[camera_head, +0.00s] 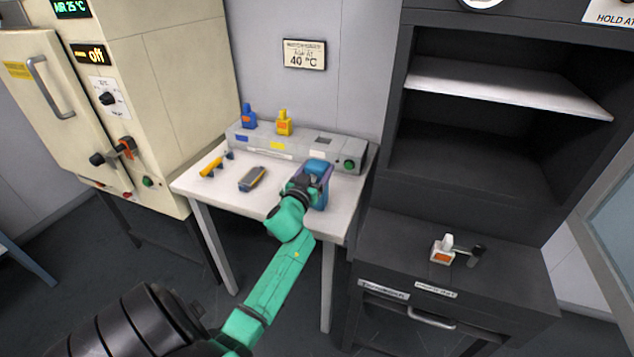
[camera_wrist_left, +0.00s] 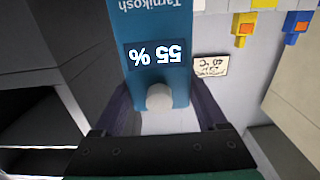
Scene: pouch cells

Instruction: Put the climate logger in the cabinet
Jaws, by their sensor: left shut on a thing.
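The climate logger, a blue box, is in my left gripper (camera_head: 306,188); a small part of the logger (camera_head: 318,168) shows beyond the fingers at the right of the white table. In the left wrist view the logger (camera_wrist_left: 150,22) shows upside down, with a "55 %" display and a white knob. The gripper's dark fingers (camera_wrist_left: 165,105) are on either side of it. Whether it touches the table is hidden. The dark cabinet (camera_head: 397,130) stands open at the right, with a pale shelf (camera_head: 500,88) and an empty lower bay. My right gripper is not in view.
On the table (camera_head: 222,190) are a grey strip unit (camera_head: 300,142), a yellow tool (camera_head: 211,166) and a grey-yellow device (camera_head: 252,179). A white-orange item (camera_head: 442,250) sits on the cabinet's lower ledge. A glazed panel (camera_head: 608,205) stands at the right edge. A cream oven (camera_head: 165,80) is at left.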

